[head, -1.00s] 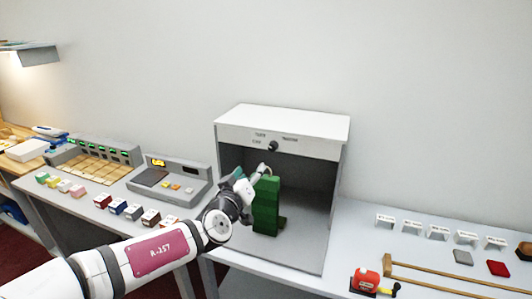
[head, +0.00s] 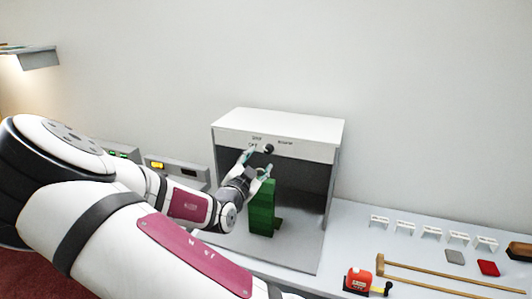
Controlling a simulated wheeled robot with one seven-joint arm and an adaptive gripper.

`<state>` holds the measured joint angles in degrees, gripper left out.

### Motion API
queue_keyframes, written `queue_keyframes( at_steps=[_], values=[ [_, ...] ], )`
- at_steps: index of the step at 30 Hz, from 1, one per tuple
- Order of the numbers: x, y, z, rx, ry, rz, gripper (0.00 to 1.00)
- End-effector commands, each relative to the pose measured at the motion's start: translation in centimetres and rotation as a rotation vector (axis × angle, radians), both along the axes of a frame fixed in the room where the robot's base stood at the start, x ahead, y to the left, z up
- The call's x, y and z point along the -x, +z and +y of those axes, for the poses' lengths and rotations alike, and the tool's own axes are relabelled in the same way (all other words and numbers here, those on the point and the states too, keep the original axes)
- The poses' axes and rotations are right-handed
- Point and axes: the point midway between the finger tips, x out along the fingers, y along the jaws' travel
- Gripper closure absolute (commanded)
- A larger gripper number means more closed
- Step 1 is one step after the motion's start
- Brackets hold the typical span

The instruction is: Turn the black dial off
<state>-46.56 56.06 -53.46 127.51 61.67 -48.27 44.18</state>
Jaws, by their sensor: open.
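The black dial (head: 268,149) is a small round knob on the front top panel of a white and grey booth (head: 295,124). Small dark lettering stands beside it on the panel; it is too small to read surely. My gripper (head: 258,164) is open just below and in front of the dial, its two fingers pointing up toward the panel. One finger is left of the dial and the other lower right. I cannot tell whether either touches it. The dial's exact setting is not clear.
A green stepped block (head: 262,208) stands inside the booth, right below my gripper. A red and black device (head: 359,281), wooden rails (head: 420,271) and several white holders (head: 404,227) are on the right counter. My arm hides much of the left counter.

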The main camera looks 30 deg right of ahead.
Motion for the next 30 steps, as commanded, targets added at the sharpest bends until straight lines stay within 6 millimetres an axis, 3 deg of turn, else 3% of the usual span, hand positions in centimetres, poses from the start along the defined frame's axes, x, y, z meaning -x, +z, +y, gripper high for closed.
queue_keyframes(
  at_steps=[3, 10, 24, 26, 30],
  values=[
    [-1.4, 0.0, -2.0, 0.002, -0.002, 0.001, 0.50],
    [-3.5, 0.0, -4.6, 0.001, -0.001, 0.001, 0.50],
    [-4.3, 0.0, -5.6, 0.001, 0.001, 0.002, 0.50],
    [-4.3, 0.0, -5.6, 0.001, 0.001, 0.002, 0.61],
    [-4.3, 0.0, -5.6, 0.001, 0.001, 0.002, 0.93]
  ],
)
